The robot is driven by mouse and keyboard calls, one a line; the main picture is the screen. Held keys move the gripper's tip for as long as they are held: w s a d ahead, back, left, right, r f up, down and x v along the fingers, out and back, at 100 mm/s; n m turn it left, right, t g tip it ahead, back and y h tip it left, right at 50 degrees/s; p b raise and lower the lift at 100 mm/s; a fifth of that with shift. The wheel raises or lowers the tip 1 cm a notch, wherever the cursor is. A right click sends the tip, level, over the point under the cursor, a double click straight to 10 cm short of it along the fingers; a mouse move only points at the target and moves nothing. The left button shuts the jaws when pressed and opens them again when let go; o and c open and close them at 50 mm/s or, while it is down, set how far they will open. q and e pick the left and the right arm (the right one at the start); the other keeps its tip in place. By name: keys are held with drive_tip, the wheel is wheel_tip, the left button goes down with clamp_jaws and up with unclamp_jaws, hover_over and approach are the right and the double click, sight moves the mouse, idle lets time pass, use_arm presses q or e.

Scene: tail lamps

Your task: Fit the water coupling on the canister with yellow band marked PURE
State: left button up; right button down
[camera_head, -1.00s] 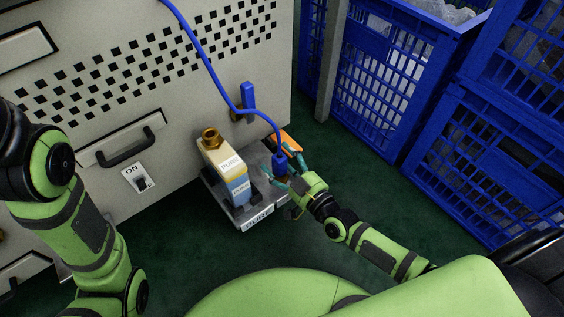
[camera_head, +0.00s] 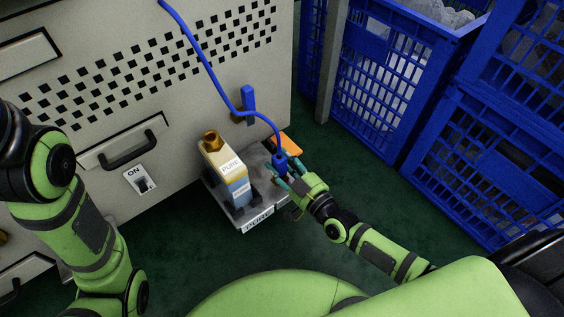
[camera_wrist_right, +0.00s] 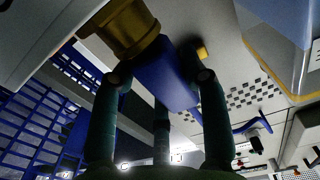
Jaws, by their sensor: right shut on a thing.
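The canister (camera_head: 234,186) with the yellow band marked PURE stands upright on a grey tray (camera_head: 257,226), and the tray's front label also reads PURE. Its brass neck (camera_head: 212,142) points up, with nothing on it. The blue water coupling (camera_head: 281,163) hangs at the end of a blue hose, to the right of the canister and apart from it. My right gripper (camera_head: 287,176) is shut on the coupling. In the right wrist view the coupling's blue body (camera_wrist_right: 168,76) is between the fingers, with its brass end (camera_wrist_right: 128,28) beyond them. My left gripper is out of view.
A pale cabinet (camera_head: 110,60) with a black handle and an ON switch (camera_head: 139,179) stands behind. A blue valve lever (camera_head: 248,97) is on it. Blue crates (camera_head: 380,100) stand at the right. Green floor is open in front.

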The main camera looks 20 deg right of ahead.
sight(282, 156)
drive_tip(key=shift+r+p, duration=1)
drive_tip(key=shift+r, duration=0.25)
wheel_tip(282, 156, up, 2)
drive_tip(key=p, duration=0.2)
drive_tip(key=shift+r+p, duration=0.2)
drive_tip(key=shift+p, duration=0.15)
idle(0.5)
